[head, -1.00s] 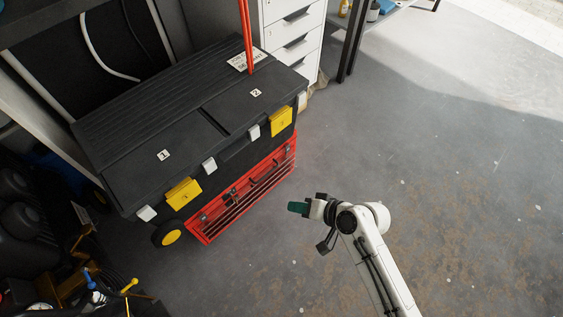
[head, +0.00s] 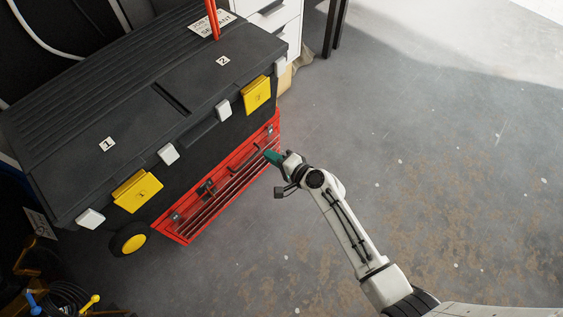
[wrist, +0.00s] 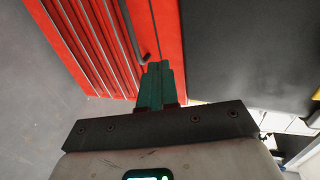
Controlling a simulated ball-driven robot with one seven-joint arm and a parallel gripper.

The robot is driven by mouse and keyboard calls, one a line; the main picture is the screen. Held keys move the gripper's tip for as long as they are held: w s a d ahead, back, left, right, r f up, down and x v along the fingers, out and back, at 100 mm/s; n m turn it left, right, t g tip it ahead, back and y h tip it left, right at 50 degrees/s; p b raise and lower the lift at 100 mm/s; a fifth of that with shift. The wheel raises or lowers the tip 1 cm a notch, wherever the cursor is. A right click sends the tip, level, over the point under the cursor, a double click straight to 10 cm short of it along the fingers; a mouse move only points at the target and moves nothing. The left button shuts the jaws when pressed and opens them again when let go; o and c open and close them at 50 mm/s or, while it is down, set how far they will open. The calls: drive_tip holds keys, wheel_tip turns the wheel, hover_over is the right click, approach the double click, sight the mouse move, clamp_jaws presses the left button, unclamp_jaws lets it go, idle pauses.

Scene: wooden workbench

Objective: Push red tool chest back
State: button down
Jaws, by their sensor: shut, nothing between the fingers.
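The red tool chest (head: 222,187) sits low under the overhanging front of a large black toolbox (head: 150,95). Its red front with several dark bars faces the open floor. My gripper (head: 272,157) is shut and empty, its green fingers at the right part of the red front. In the wrist view the green fingertips (wrist: 157,72) lie over the red surface (wrist: 167,30), close to it. I cannot tell whether they touch it.
The black toolbox has yellow latches (head: 257,95) and a yellow-hubbed wheel (head: 131,241). A white drawer cabinet (head: 275,18) stands behind it. Cables and tools (head: 62,298) lie at the lower left. The grey floor (head: 440,150) on the right is clear.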

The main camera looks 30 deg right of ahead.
sight(248, 141)
drive_tip(key=x, duration=0.2)
drive_tip(key=b+x, duration=0.1)
drive_tip(key=x, duration=0.1)
drive_tip(key=r+x, duration=0.1)
drive_tip(key=x, duration=0.2)
drive_tip(key=shift+w+a, duration=0.1)
drive_tip(key=shift+w, duration=0.2)
drive_tip(key=shift+w, duration=0.1)
